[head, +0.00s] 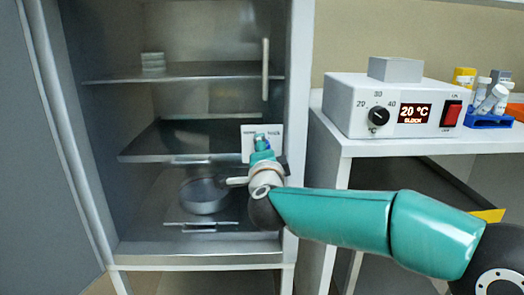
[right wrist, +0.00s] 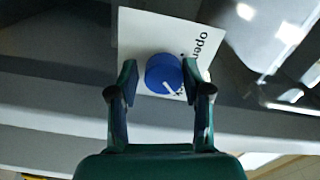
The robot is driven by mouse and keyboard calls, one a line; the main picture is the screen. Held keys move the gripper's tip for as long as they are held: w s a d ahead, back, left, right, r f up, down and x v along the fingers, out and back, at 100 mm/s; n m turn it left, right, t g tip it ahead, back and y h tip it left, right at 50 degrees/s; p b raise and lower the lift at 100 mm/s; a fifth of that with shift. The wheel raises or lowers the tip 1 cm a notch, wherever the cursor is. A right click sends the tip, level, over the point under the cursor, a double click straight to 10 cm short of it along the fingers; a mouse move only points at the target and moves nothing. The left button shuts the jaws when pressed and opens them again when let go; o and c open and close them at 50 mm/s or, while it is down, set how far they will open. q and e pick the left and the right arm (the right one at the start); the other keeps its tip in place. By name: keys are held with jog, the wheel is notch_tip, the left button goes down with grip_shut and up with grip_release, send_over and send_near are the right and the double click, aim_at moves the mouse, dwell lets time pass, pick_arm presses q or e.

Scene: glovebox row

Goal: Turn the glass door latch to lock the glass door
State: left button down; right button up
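The glass door (head: 215,105) of the cabinet appears closed, with a vertical handle (head: 265,70). Its latch has a white plate (head: 247,131) at the door's right edge; the wrist view shows the plate (right wrist: 145,35) with "open" printed on it and a second word mostly hidden by a finger. The round blue latch knob (right wrist: 162,70) has a white mark pointing to the lower right. My right gripper (right wrist: 158,68) is open, its fingers on either side of the knob; the right finger is very close to it, contact unclear. In the head view my right gripper (head: 263,143) covers most of the latch.
Inside the cabinet are shelves (head: 190,72), a small white stack (head: 153,61) and a round dish (head: 204,195). Right of the cabinet, a white control box (head: 390,108) and a blue tube rack (head: 487,120) stand on a bench, above my right arm.

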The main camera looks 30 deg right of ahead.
jog(key=shift+o, duration=0.6)
jog(key=shift+r, duration=0.1)
jog(key=shift+a, duration=0.1)
jog(key=v, duration=1.1)
jog(key=shift+s+a, duration=0.25)
jog(key=shift+s, duration=0.1)
